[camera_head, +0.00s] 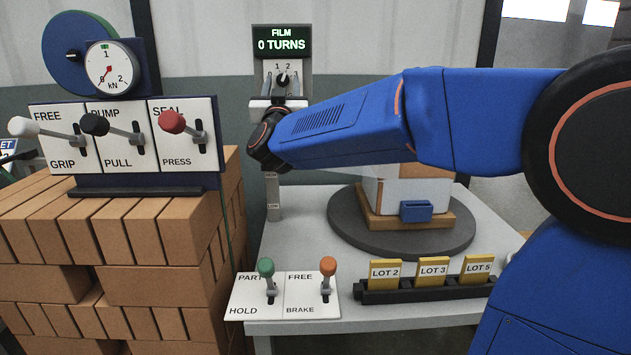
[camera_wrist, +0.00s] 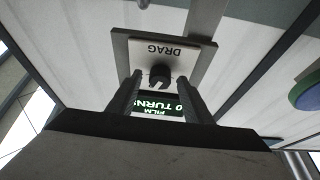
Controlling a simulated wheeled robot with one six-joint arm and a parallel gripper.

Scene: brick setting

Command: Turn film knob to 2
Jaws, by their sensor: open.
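The film knob (camera_head: 282,79) is a small dark knob on a pale plate under the green FILM display (camera_head: 281,41), which reads 0 TURNS. The marks 1 and 2 stand above it; its exact pointing is too small to tell. In the wrist view the scene is upside down, and the dark knob (camera_wrist: 160,76) sits on a plate (camera_wrist: 196,55) lettered DRAG. My gripper (camera_wrist: 160,80) is open, with one finger on each side of the knob in that view. I cannot tell whether the fingers touch it. The display (camera_wrist: 158,105) shows partly between the fingers.
A lever panel (camera_head: 125,139) and gauge (camera_head: 108,67) stand on bricks at left. The table holds a turntable (camera_head: 345,225) with a wrapped load, a two-lever panel (camera_head: 286,306) and a rack (camera_head: 425,289) of yellow lot cards. My blue arm crosses above the load.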

